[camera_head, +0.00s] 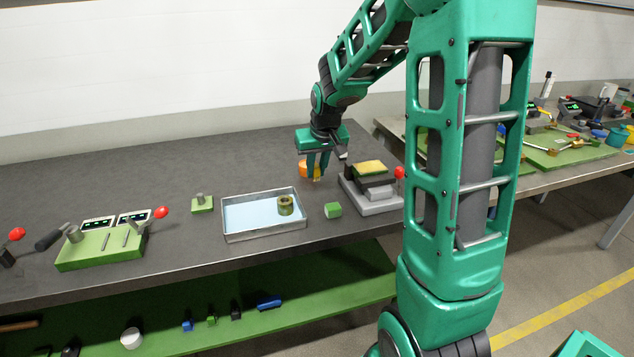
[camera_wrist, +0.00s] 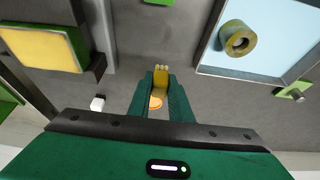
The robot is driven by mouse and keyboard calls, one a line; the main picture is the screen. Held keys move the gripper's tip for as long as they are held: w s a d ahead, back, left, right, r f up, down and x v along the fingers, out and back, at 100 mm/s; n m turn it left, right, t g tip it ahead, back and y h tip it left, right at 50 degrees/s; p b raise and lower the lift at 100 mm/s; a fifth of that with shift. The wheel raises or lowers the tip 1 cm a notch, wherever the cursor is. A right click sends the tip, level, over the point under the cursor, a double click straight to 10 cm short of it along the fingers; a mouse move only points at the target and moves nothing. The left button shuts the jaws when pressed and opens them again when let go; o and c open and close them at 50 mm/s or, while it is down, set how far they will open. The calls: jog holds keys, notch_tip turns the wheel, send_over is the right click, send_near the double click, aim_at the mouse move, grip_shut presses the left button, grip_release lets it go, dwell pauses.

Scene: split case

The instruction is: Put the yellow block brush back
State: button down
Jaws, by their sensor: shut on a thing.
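My gripper (camera_head: 318,172) is shut on a small yellow piece, seen between its fingertips in the wrist view (camera_wrist: 160,92); I take it to be the yellow block brush (camera_wrist: 161,76). In the head view the fingers largely hide it. An orange round thing (camera_head: 306,168) shows right by the fingers; in the wrist view (camera_wrist: 155,103) it shows between them, and I cannot tell whether it is part of the held piece. The gripper points down over the dark bench, left of the grey vise-like fixture (camera_head: 380,206). I cannot tell whether the piece touches the bench.
The fixture bears a yellow-topped block (camera_head: 370,167) and a red-knobbed lever (camera_head: 399,173). A metal tray (camera_head: 262,235) with an olive ring (camera_head: 286,205) stands front left, beside a green cube (camera_head: 333,210). A green pin base (camera_head: 202,203) and a green fixture (camera_head: 100,250) stand further left. The bench behind is clear.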

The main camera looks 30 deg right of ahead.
jog(key=shift+w+d+f, duration=0.2)
jog(key=shift+d+f, duration=0.15)
jog(key=shift+d, duration=0.15)
jog(key=shift+w+d+f, duration=0.2)
jog(key=shift+d+f, duration=0.1)
jog(key=shift+d, duration=0.15)
jog(key=shift+f, duration=1.95)
jog(key=c, duration=1.6)
grip_release()
jog(key=shift+f, duration=0.1)
jog(key=v, duration=1.1)
jog(key=s+a+m+g, duration=0.1)
jog(key=s, duration=0.9)
jog(key=s+a+f+m+g+y, duration=0.1)
jog(key=s+g, duration=0.1)
jog(key=s, duration=0.9)
jog(key=s+a+m+g, duration=0.1)
jog(key=s+a, duration=0.1)
jog(key=s, duration=0.9)
jog(key=shift+f, duration=0.3)
